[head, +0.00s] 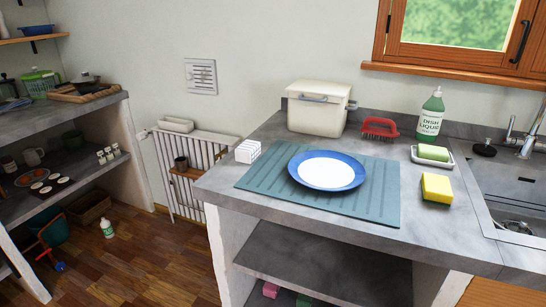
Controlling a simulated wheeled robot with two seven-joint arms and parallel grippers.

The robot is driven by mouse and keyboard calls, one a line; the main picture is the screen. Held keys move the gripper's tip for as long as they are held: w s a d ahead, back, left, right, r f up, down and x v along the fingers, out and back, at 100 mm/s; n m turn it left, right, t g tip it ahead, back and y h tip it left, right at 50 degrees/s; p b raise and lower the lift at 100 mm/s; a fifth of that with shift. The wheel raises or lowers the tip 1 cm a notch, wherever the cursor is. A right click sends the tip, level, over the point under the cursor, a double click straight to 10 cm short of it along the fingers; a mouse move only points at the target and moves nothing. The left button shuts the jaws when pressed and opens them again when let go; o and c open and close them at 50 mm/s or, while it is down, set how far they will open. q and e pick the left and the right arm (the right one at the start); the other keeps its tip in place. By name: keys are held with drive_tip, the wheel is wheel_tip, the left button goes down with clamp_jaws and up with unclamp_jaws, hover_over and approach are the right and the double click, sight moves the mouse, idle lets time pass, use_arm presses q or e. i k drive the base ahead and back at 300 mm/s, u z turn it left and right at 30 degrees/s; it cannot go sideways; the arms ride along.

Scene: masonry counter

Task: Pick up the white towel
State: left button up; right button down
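No plainly recognisable white towel shows in the head view. A small white block-like thing (248,151) with a gridded side stands at the left edge of the grey counter (430,210), beside the teal ribbed mat. A pale, low, long thing (176,125) lies on top of the white radiator against the wall. I cannot tell whether either one is a towel. Neither of my grippers is in view.
A blue-rimmed white plate (327,171) lies on the teal mat (370,207). Behind are a cream lidded box (318,110) and red brush (379,128). Dish liquid (431,115), green soap (433,153) and a yellow sponge (437,188) stand near the sink (515,190).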

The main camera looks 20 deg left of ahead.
sight(247, 152)
drive_tip(key=k, duration=0.5)
drive_tip(key=u, duration=1.6)
drive_tip(key=i, duration=1.1)
drive_tip(key=z, duration=0.25)
